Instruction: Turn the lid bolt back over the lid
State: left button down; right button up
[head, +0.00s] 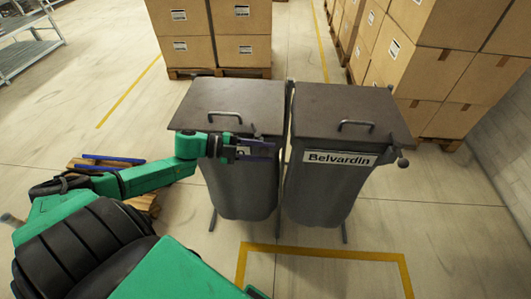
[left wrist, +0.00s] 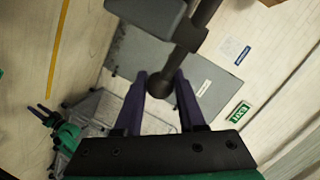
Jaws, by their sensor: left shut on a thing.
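Two dark grey bins stand side by side, the left bin (head: 240,195) and the right bin (head: 320,195). Their flat brown lids, left (head: 225,98) and right (head: 345,105), are down, each with a bar handle. My left gripper (head: 262,149) is in front of the left bin's upper front, covering much of its label. In the left wrist view its purple fingers (left wrist: 160,88) are shut on the round end of a dark rod, the lid bolt (left wrist: 188,42). A ball knob (head: 403,162) sticks out at the right bin's right side.
Stacked cartons on pallets stand behind the left bin (head: 240,50) and at the right (head: 450,75). A low pallet with blue bars (head: 115,160) lies at the left. A small green part with dark prongs (left wrist: 50,120) shows in the left wrist view. Floor in front is clear.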

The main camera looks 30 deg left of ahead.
pick_arm(q)
jog(key=shift+s+f, duration=0.1)
pick_arm(e)
jog(key=shift+f, duration=0.1)
pick_arm(q)
jog(key=c, duration=0.5)
grip_release()
pick_arm(e)
jog(key=shift+a, duration=0.25)
pick_arm(q)
jog(key=p+v, duration=0.2)
jog(key=v, duration=1.2)
jog(key=shift+a, duration=0.35)
pick_arm(e)
notch_tip(320, 180, up, 2)
jog(key=shift+d+r, duration=0.1)
pick_arm(q)
jog(key=shift+c, duration=0.3)
